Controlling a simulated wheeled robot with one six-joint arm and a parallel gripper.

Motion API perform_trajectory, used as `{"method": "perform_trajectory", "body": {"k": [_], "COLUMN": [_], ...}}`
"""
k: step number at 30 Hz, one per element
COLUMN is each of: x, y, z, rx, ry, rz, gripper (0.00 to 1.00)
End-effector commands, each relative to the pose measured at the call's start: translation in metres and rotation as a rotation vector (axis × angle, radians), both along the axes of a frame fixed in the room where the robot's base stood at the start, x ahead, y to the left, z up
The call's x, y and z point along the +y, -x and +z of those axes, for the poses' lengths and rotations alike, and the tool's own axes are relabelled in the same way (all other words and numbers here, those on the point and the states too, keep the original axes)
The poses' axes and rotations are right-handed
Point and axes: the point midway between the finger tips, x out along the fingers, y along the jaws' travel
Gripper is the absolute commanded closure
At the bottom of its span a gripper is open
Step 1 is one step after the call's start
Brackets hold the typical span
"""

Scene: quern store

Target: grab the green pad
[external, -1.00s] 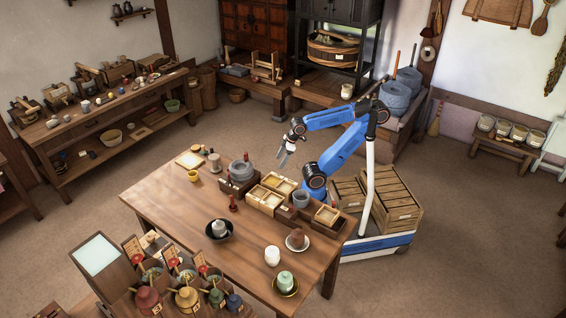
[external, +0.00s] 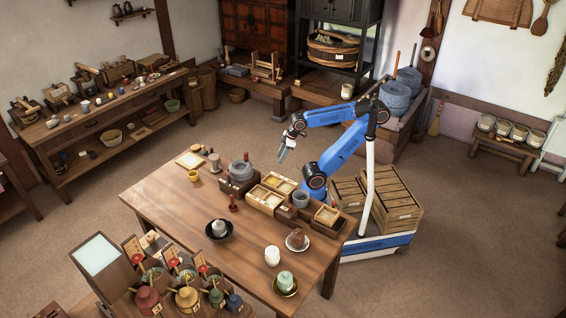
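The green thing that fits the pad is a pale green, rounded, knobbed piece (external: 286,279). It sits on a dark, gold-rimmed dish (external: 277,291) at the near right corner of the wooden table (external: 160,205). My gripper (external: 283,155) hangs in the air past the table's far edge, well apart from the green piece. Its two fingers point down and look parted, with nothing seen between them, though they are small here.
Near the green piece stand a white cup (external: 272,257), a brown piece (external: 298,236) on a white saucer and a grey piece (external: 219,227) on a black dish. Wooden boxes (external: 264,200) line the far edge. A rack of colored pots (external: 187,297) fills the near left.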

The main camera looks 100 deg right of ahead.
Motion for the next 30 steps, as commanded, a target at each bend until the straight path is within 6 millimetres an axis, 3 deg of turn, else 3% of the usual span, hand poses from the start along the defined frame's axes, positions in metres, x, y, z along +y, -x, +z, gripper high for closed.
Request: {"method": "perform_trajectory", "body": {"k": [4, 11, 23, 30], "x": [0.000, -0.002, -0.025, -0.052], "y": [-0.001, -0.004, -0.065, -0.126], "z": [0.028, 0.056, 0.056, 0.058], "rx": [-0.003, -0.006, -0.125, -0.248], "ry": [0.000, 0.002, 0.043, 0.083], "rz": [0.000, -0.005, -0.072, -0.124], "gripper": [0.61, 0.61, 0.61, 0.61]}}
